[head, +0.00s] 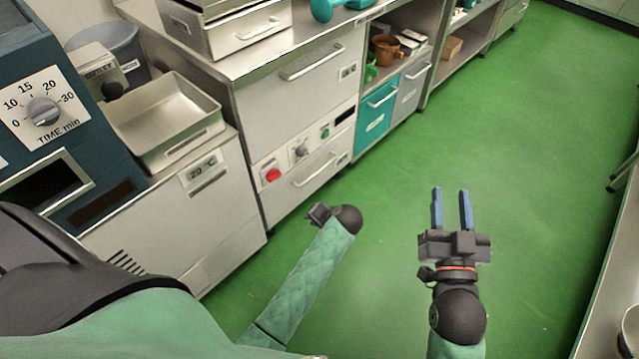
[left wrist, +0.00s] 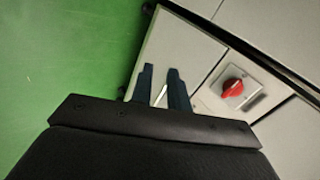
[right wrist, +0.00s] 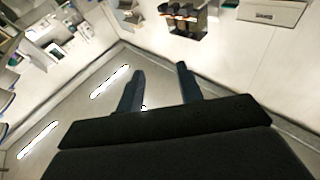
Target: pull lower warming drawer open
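The lower warming drawer (head: 330,160) is a pale steel front low in the cabinet, below the control panel. It looks closed. Its bar handle (head: 314,172) is in plain sight in the head view. My left gripper (head: 318,211) is low in front of this drawer. In the left wrist view its two dark fingers (left wrist: 159,82) are a small gap apart before the drawer front (left wrist: 178,50), with a bright strip, perhaps the handle, between them; contact cannot be told. My right gripper (head: 451,208) is open and empty over the green floor, away from the cabinet.
The panel above the drawer has a red knob (head: 272,174), also in the left wrist view (left wrist: 232,87). An upper drawer (head: 300,95) sits above it. A teal drawer (head: 376,115) is to the right. A counter (head: 618,270) edges the right side. The green floor between is clear.

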